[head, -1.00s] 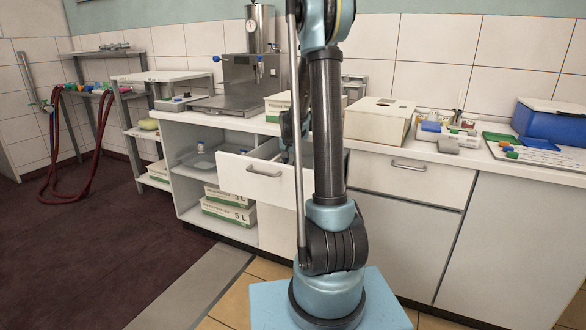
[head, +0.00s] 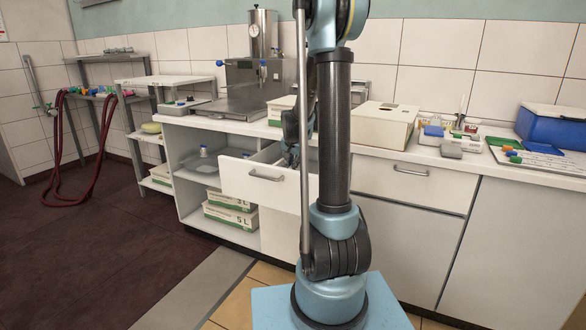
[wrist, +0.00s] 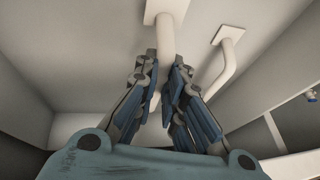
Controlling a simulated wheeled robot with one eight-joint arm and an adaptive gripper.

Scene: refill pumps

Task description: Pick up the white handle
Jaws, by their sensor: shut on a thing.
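In the wrist view, my gripper (wrist: 165,72) has its blue-padded fingers closed around a white handle (wrist: 165,34), a rounded bar rising from a square white plate. The lower part of the handle is partly hidden between the fingers. A second white handle (wrist: 229,60), bent and on its own square plate, stands to the right, apart from the fingers. In the head view my gripper (head: 291,152) is down at the open drawer (head: 240,178), mostly hidden behind my own arm. The white handle cannot be made out there.
A cream box (head: 383,125) and a blue box (head: 553,124) stand on the counter to the right. A steel machine (head: 258,85) stands behind the drawer.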

